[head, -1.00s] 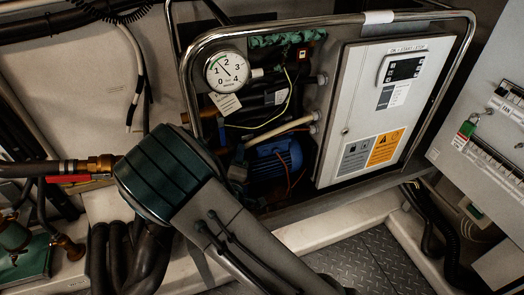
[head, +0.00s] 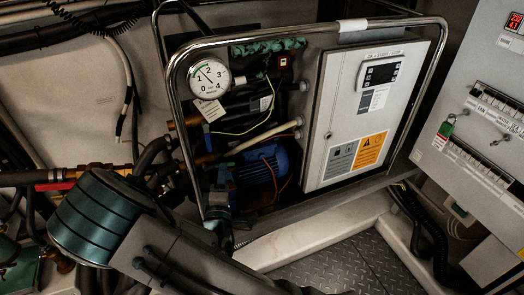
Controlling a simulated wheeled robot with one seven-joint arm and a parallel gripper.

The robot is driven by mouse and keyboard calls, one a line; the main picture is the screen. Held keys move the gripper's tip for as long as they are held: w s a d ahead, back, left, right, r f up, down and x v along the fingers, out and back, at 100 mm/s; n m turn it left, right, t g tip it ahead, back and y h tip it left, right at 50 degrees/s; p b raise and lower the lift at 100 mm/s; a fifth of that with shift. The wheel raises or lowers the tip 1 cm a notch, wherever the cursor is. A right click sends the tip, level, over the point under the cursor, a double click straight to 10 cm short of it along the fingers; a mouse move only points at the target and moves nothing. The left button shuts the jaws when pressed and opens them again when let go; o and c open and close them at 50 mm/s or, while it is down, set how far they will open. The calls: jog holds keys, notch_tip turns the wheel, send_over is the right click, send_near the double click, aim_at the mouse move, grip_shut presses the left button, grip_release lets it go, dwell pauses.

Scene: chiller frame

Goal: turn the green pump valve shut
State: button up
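I cannot make out for certain which part is the green pump valve. A blue pump motor (head: 262,166) sits inside the chrome tube frame. In front of it to the left is a dark fitting (head: 218,200) with a dull green part at its foot, partly hidden by my arm; I cannot tell what it is. A green-wrapped pipe (head: 268,46) runs along the top of the frame. A green body with brass fittings (head: 22,275) shows at the lower left edge. My gripper is not recognisable in view; only my arm's dark teal joint and grey link show.
A pressure gauge (head: 208,74) hangs at the frame's upper left. A white control box (head: 345,120) fills the frame's right side. A grey cabinet (head: 470,120) with a green padlock (head: 446,129) stands at right. The chequer-plate floor (head: 345,265) is clear.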

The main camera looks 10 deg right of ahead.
jog(key=v, duration=0.7)
jog(key=s+d+r+m+g+y+p, duration=0.1)
jog(key=d+r+m+g+y+p, duration=0.3)
jog(key=r+m+g+y+p, duration=0.55)
jog(key=s+d+r+m+g+h+p, duration=0.1)
jog(key=s+d+r+g, duration=0.1)
jog(key=r, duration=0.4)
jog(key=s+d+r+m+g+h+p, duration=0.2)
jog(key=s+d+r+g, duration=0.1)
jog(key=s+r, duration=0.2)
jog(key=shift+v, duration=1.35)
jog(key=shift+w+d+g, duration=0.15)
jog(key=shift+d+g, duration=0.05)
jog(key=shift+g, duration=0.05)
